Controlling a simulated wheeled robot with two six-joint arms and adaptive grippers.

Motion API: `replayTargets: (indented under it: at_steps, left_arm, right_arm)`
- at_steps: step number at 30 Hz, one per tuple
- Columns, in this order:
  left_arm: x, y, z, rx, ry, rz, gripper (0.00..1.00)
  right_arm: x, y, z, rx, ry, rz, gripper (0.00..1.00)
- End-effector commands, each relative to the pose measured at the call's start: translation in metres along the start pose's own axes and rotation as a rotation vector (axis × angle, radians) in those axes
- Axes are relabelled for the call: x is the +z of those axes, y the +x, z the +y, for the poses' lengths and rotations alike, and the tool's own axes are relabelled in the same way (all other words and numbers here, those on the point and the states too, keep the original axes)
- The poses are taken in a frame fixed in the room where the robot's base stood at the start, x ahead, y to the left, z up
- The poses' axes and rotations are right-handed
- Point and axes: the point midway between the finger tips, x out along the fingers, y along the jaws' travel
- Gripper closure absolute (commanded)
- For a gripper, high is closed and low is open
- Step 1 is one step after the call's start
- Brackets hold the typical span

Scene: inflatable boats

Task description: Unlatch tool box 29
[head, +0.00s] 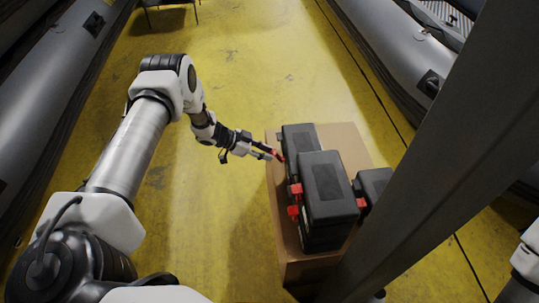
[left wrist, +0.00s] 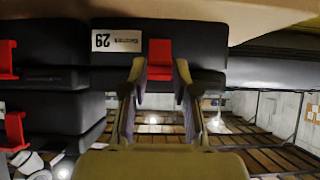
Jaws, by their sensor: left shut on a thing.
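Tool box 29 is a black case (head: 299,138) at the far side of a group of black cases in the head view. In the left wrist view, which is upside down, its black front (left wrist: 205,38) bears a white label (left wrist: 117,40) reading 29. Its red latch (left wrist: 160,52) is beside the label, and also shows in the head view (head: 279,155). My left gripper (head: 268,154) reaches the latch from the left. Its two fingertips (left wrist: 160,72) are closed on either side of the latch's end. My right gripper is out of the picture.
The cases stand on a cardboard box (head: 346,140). A larger black case (head: 327,188) with red latches (head: 295,190) is closer, and another case (head: 374,184) is to the right. Grey inflatable boats (head: 50,90) line both sides. The yellow floor (head: 235,60) between is mostly clear.

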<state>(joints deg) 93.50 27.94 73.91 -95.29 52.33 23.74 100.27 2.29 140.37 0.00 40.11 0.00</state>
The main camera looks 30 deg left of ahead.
Motion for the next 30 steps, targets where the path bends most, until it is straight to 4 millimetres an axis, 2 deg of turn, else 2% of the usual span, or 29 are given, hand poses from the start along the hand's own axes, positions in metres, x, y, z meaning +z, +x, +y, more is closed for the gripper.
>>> replayTargets:
  at_steps: [1, 3, 15, 21, 30]
  left_arm:
    - [0.013, 0.005, 0.0, -0.001, -0.002, 0.043, 1.0]
    - [0.018, 0.005, 0.0, -0.001, -0.001, 0.109, 1.0]
    - [0.037, 0.009, 0.0, 0.001, -0.001, 0.401, 1.0]
    - [0.039, 0.009, 0.0, 0.002, 0.0, 0.472, 1.0]
    - [0.038, 0.008, 0.001, 0.002, -0.001, 0.5, 1.0]
  right_arm:
    - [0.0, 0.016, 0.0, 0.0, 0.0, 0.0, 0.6]
    - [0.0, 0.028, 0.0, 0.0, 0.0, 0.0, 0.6]
    - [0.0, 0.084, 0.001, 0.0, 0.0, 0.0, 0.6]
    - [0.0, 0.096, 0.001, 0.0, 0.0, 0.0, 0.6]
    - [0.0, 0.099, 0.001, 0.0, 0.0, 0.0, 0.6]
